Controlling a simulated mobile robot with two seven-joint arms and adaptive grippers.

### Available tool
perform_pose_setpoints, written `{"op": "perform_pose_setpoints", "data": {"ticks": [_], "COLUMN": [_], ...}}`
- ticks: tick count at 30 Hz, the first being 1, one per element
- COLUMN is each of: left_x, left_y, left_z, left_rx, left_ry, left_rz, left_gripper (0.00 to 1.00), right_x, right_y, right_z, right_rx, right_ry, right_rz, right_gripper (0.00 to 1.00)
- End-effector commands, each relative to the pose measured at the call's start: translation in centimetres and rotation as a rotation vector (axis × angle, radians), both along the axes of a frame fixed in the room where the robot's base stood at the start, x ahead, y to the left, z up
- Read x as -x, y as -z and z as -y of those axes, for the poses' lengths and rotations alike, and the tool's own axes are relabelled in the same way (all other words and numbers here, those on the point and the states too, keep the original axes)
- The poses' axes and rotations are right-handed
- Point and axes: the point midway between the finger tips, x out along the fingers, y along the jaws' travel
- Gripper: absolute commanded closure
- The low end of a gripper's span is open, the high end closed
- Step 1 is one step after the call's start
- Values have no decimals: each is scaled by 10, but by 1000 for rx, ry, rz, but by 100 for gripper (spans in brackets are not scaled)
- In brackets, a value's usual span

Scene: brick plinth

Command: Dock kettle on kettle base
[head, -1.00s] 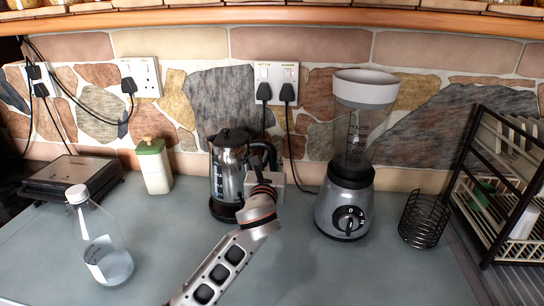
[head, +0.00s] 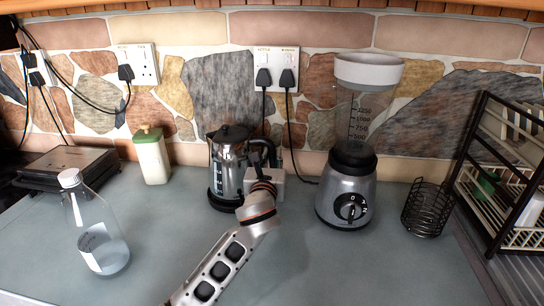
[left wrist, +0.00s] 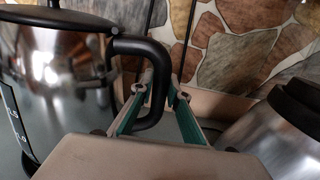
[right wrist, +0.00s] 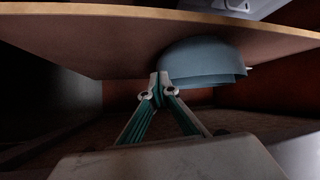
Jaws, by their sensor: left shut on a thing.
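The kettle (head: 229,170), a shiny steel body with a black lid, stands upright at the middle back of the counter. It also shows at the left of the left wrist view (left wrist: 60,75). My left gripper (head: 262,172) is shut on its black handle (left wrist: 150,112), with a finger on each side. The black kettle base (head: 222,205) shows as a dark rim under the kettle. Most of it is hidden, and I cannot tell whether the kettle is fully seated. My right gripper (right wrist: 160,88) is shut and empty, below a wooden panel.
A blender (head: 346,195) stands right of my left gripper, with a wire holder (head: 427,208) and dish rack (head: 500,185) farther right. A carton (head: 152,158) and glass bottle (head: 98,235) stand left. A blue bowl (right wrist: 200,62) is behind my right gripper. The front counter is clear.

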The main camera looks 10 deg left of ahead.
Motion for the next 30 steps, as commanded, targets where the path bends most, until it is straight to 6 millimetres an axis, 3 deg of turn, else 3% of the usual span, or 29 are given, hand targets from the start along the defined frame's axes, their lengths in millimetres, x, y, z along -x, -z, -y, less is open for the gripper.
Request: {"op": "perform_pose_setpoints", "data": {"ticks": [1,30], "left_x": [0,1], "left_y": [-6,-6], "left_z": [0,2], "left_rx": [-4,-5], "left_ry": [0,0], "left_rz": [10,10], "left_gripper": [100,100], "right_x": [0,-1], "right_y": [1,-10], "right_z": [0,1], "right_rx": [1,1], "right_ry": [0,1], "right_rz": [-2,3], "right_gripper": [100,100]}}
